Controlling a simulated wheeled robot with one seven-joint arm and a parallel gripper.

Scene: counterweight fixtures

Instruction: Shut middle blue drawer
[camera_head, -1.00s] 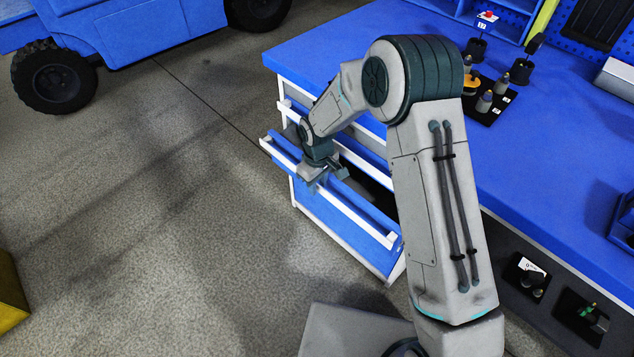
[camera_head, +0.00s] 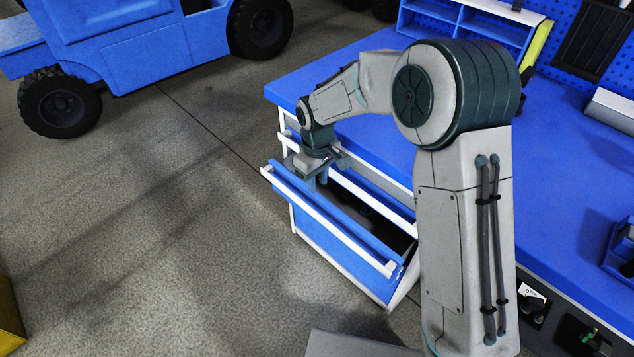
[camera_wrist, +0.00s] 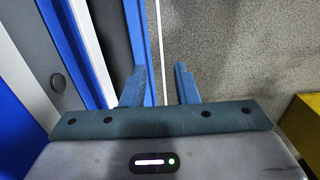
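The middle blue drawer (camera_head: 350,226) of the workbench cabinet stands pulled out in the head view, with its dark inside showing. A white handle strip (camera_head: 322,216) runs along its front. My gripper (camera_head: 325,178) is over the left part of the drawer front, pointing down. In the wrist view my gripper (camera_wrist: 160,85) is open with nothing held. The drawer's blue front edge (camera_wrist: 139,35) and its white handle strip (camera_wrist: 160,40) run up the picture, the strip lying between the two fingers. I cannot tell how high the fingertips are above it.
The blue workbench top (camera_head: 360,150) lies above the cabinet. A closed-looking lower blue front (camera_head: 335,250) is under the open drawer. A blue vehicle (camera_head: 150,50) stands at the upper left, and a yellow object (camera_head: 8,320) at the lower left. The floor (camera_head: 170,240) between is clear.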

